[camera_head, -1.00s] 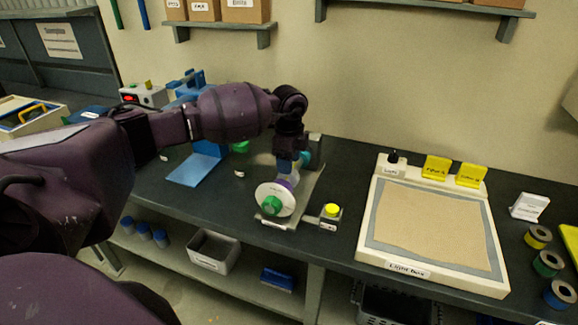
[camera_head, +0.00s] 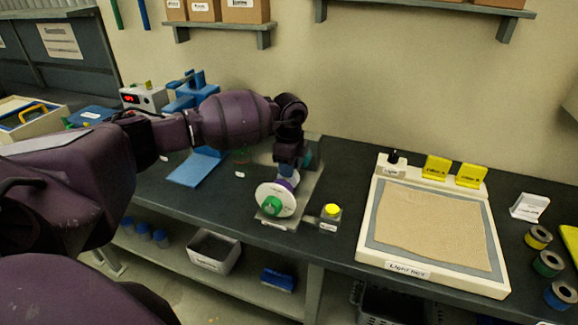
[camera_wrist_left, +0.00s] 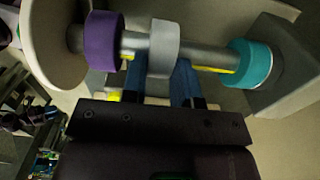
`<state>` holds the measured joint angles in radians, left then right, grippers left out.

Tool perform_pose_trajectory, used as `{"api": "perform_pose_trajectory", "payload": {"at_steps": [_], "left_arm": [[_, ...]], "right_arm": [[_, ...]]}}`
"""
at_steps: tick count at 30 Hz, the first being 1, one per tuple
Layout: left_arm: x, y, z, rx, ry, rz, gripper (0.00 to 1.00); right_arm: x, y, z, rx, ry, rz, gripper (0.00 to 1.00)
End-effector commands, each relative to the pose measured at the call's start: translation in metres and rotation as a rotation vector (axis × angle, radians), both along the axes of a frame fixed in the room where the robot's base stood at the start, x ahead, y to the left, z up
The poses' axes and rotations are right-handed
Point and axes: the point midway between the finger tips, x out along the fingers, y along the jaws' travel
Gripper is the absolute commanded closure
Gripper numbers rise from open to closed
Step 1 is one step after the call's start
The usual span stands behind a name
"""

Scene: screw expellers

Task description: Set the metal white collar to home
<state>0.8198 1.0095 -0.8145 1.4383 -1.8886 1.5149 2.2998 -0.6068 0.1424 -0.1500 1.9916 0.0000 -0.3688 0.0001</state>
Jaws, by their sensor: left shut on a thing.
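A white-grey collar (camera_wrist_left: 164,48) sits around a metal shaft (camera_wrist_left: 207,58) in the left wrist view. A purple collar (camera_wrist_left: 102,40) is on the shaft to its left, and a teal collar (camera_wrist_left: 250,63) is at the right by a grey block. My left gripper (camera_wrist_left: 164,82) is shut on the white collar, its blue fingers at the collar's lower side. In the head view my left gripper (camera_head: 289,166) is over the shaft, behind a white disc (camera_head: 275,200) with a green knob (camera_head: 271,206). The white collar is mostly hidden there. My right gripper is not in view.
A small box with a yellow button (camera_head: 332,210) stands right of the shaft stand. A light box (camera_head: 395,268) is further right, with several tape rolls beyond it. A blue stand (camera_head: 190,174) is to the left.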

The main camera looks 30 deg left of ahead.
Motion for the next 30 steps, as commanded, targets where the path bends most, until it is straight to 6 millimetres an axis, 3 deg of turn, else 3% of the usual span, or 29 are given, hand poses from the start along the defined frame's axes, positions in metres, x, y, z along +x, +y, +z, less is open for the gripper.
{"api": "perform_pose_trajectory", "payload": {"at_steps": [12, 23, 24, 28, 30], "left_arm": [[0.034, 0.008, -0.003, 0.001, 0.0, 0.001, 1.0], [0.038, 0.009, 0.0, 0.0, 0.0, -0.001, 1.0], [0.038, 0.009, 0.0, 0.0, 0.0, -0.001, 0.68], [0.038, 0.009, 0.0, 0.0, 0.0, -0.001, 0.48], [0.038, 0.009, 0.0, 0.0, 0.0, -0.001, 0.47]], "right_arm": [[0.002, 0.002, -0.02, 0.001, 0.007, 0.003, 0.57], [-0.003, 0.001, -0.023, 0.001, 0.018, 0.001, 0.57], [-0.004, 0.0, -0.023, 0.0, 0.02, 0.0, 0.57], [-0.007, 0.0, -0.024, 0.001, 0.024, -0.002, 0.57], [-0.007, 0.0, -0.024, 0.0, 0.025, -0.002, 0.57]]}}
